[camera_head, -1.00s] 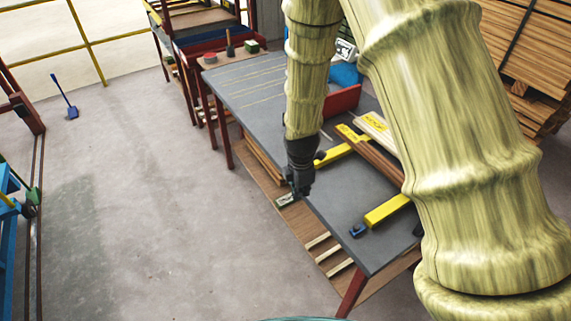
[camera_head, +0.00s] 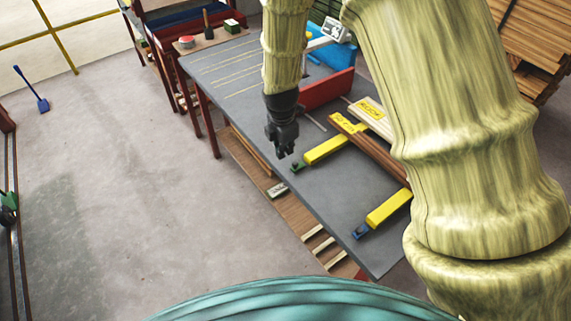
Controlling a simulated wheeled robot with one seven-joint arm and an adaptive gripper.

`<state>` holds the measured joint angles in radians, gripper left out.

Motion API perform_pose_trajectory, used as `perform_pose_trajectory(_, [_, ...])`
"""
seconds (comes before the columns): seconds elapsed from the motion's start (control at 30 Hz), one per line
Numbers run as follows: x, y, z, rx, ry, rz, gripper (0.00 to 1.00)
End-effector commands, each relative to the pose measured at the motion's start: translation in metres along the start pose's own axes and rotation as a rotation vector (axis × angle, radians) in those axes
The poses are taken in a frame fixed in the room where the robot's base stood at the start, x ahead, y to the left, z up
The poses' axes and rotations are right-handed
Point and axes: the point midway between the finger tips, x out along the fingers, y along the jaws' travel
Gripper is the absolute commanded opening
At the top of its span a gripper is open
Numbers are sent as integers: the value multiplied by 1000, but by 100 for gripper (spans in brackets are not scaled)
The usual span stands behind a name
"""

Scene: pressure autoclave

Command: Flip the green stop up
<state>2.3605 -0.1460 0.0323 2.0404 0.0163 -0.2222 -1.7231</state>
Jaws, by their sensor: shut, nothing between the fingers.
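The small green stop (camera_head: 297,167) is at the near end of the farther yellow bar (camera_head: 326,149), by the table's left edge. Whether it lies flat or stands is too small to tell. My gripper (camera_head: 284,155) is black, points down and is shut and empty. In the picture it is just above and left of the green stop; I cannot tell whether they touch. A blue stop (camera_head: 361,231) is at the end of the nearer yellow bar (camera_head: 388,208).
A red-sided bin (camera_head: 327,90) stands behind my gripper. The table's left part is mostly clear. Open floor (camera_head: 130,180) lies to the left.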

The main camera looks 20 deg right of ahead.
Motion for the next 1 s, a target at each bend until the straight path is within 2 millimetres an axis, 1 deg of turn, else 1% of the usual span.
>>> perform_pose_trajectory(0.13, [5,0,-1,-1,1,-1,0])
perform_pose_trajectory(0.27, [14,0,0,-1,1,-2,0])
perform_pose_trajectory(1.0, [85,-1,2,4,1,-1,0])
